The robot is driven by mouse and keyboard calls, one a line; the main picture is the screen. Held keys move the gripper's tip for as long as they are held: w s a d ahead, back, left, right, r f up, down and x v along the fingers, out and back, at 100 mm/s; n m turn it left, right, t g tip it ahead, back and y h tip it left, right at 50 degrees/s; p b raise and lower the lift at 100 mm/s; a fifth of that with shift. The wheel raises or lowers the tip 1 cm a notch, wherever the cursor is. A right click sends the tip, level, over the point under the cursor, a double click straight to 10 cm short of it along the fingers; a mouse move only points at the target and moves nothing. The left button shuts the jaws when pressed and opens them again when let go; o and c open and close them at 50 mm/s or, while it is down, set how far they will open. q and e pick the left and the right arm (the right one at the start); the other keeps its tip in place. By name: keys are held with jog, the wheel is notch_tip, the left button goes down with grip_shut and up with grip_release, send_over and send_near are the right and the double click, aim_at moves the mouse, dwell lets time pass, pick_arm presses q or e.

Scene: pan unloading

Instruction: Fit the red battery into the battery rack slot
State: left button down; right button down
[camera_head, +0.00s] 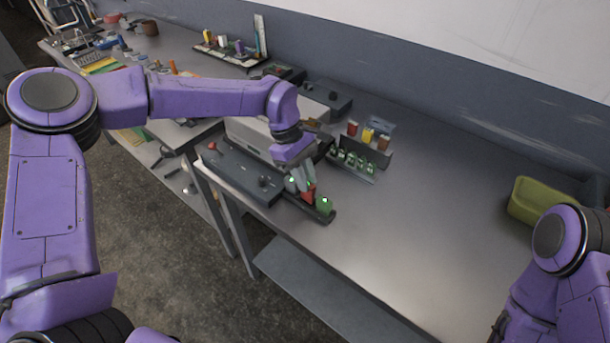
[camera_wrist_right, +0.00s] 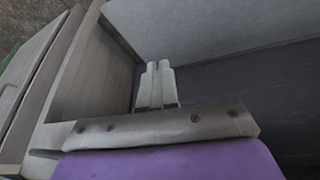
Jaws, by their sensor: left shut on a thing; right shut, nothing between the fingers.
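The red battery (camera_head: 309,195) is between the fingers of my left gripper (camera_head: 304,184), which is shut on it and points down near the front edge of the table. My gripper partly covers the battery. Below it is a dark rack (camera_head: 328,217), with a green battery-like piece (camera_head: 324,205) at its right and a grey piece (camera_head: 291,184) at its left. I cannot tell whether the red battery touches the rack or sits in a slot. My right gripper (camera_wrist_right: 158,84) is shut and empty in the right wrist view; the head view does not show its fingers.
A grey box (camera_head: 250,134) and a dark panel (camera_head: 238,172) lie left. A green bin (camera_head: 538,200) is right; the table between is clear.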

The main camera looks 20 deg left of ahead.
pick_arm(q)
jog(key=shift+f+b, duration=0.6)
jog(key=shift+f, duration=0.5)
dwell(0.4)
jog(key=c, duration=1)
grip_release()
jog(key=shift+r, duration=0.1)
jog(key=shift+w+a+r, duration=0.1)
jog(key=shift+a+r, duration=0.05)
jog(key=shift+r, duration=0.2)
jog(key=b+v, duration=0.2)
jog(key=v, duration=0.7)
jog(key=shift+r, duration=0.3)
